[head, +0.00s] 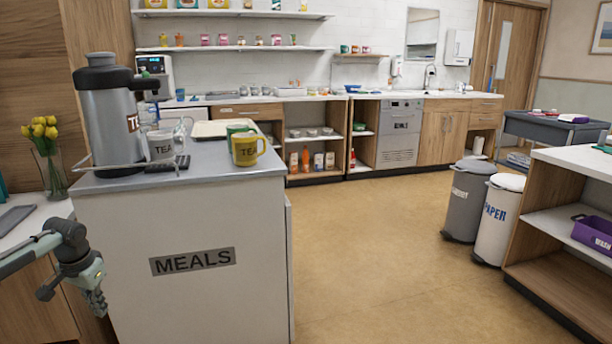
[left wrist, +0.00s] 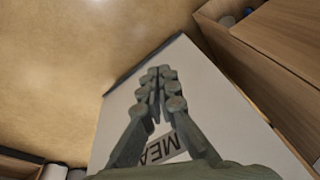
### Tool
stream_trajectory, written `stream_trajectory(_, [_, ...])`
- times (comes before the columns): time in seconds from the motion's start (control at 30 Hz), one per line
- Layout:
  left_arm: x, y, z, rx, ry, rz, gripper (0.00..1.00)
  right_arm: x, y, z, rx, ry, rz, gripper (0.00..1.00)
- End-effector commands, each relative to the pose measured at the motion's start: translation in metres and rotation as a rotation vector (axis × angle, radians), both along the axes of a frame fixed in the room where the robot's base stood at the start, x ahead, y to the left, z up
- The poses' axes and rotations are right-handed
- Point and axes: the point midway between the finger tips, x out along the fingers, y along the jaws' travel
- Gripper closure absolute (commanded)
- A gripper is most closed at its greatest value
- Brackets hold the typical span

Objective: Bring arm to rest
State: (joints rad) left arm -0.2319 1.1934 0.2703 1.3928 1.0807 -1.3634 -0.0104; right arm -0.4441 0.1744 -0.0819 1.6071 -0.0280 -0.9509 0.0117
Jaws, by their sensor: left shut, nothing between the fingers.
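My left gripper (head: 95,300) hangs at the lower left of the head view, fingers pointing down, in front of the left part of the meals cabinet (head: 200,300). It is shut and empty. In the left wrist view its fingers (left wrist: 158,80) meet at the tips, with the cabinet's pale front and part of its MEALS label (left wrist: 172,148) behind them. My left arm comes in from the left edge, beside a wooden unit. My right gripper shows in neither view.
On the cabinet top stand a grey tea urn (head: 108,115), a yellow mug (head: 247,148) and a cream tray (head: 222,128). Yellow tulips (head: 45,135) stand left of it. A grey bin (head: 467,200) and a white paper bin (head: 497,220) stand right. The floor between is clear.

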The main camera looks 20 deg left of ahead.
Motion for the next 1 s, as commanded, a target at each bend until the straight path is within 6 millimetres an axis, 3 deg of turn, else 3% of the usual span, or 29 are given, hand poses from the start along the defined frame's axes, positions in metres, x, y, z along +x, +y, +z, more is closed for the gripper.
stream_trajectory(0.03, [-0.014,-0.014,-0.042,-0.003,0.023,-0.009,1.0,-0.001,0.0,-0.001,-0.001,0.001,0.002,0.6])
stream_trajectory(0.2, [-0.054,-0.067,-0.155,0.025,0.076,-0.067,1.0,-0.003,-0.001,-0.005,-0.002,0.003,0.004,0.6])
stream_trajectory(0.37, [-0.09,-0.144,-0.244,0.037,0.098,-0.154,1.0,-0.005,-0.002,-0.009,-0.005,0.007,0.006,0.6])
stream_trajectory(0.5, [-0.114,-0.231,-0.301,0.035,0.086,-0.244,1.0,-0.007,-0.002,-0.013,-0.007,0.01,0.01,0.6])
stream_trajectory(0.6, [-0.125,-0.295,-0.327,0.031,0.06,-0.307,1.0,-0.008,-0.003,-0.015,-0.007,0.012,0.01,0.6])
stream_trajectory(0.7, [-0.131,-0.349,-0.34,0.026,0.028,-0.358,1.0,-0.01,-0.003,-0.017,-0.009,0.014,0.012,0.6])
stream_trajectory(0.8, [-0.132,-0.386,-0.345,0.024,0.001,-0.392,1.0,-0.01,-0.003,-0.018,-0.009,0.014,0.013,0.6])
stream_trajectory(0.9, [-0.132,-0.405,-0.346,0.025,-0.014,-0.412,1.0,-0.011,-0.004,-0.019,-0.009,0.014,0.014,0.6])
stream_trajectory(1.0, [-0.132,-0.411,-0.347,0.026,-0.019,-0.417,1.0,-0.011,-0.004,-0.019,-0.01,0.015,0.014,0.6])
